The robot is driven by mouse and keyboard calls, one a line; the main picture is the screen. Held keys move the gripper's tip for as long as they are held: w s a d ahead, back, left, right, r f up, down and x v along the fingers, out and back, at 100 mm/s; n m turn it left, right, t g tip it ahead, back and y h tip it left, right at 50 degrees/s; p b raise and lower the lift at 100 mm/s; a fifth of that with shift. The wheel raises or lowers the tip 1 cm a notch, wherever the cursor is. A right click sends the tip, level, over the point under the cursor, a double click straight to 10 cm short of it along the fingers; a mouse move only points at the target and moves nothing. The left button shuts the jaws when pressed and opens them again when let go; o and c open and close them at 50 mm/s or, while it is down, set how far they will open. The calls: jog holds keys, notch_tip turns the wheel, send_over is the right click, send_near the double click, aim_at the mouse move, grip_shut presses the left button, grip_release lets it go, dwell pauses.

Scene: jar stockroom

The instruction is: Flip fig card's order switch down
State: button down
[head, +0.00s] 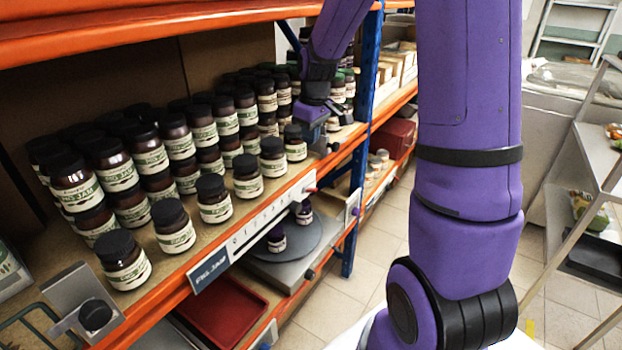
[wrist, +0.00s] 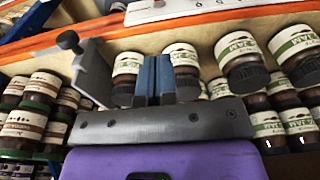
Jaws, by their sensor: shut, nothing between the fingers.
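The fig card (head: 212,270) is a dark "FIG JAM" label at the left end of a white strip on the orange shelf edge in the head view. A small red-tipped lever (head: 311,190), apparently its order switch, sticks out at the strip's right end; whether it is up or down I cannot tell. My gripper (head: 324,146) is above and slightly right of it, near the shelf front. In the wrist view, upside down, its blue fingers (wrist: 155,80) are together and empty among fig jars (wrist: 240,60). Part of a white strip (wrist: 180,8) shows at the top edge.
Rows of fig jars (head: 172,228) fill the shelf close to my gripper. A grey bracket with a black knob (wrist: 68,40) stands beside the fingers. A blue post (head: 360,150) rises behind. Below are a round grey plate (head: 300,248) with small jars and a red tray (head: 222,312).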

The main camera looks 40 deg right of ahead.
send_over(311, 189)
notch_tip(311, 189, down, 12)
jog(key=shift+w, duration=0.15)
jog(key=shift+s+f, duration=0.3)
jog(key=shift+f, duration=0.55)
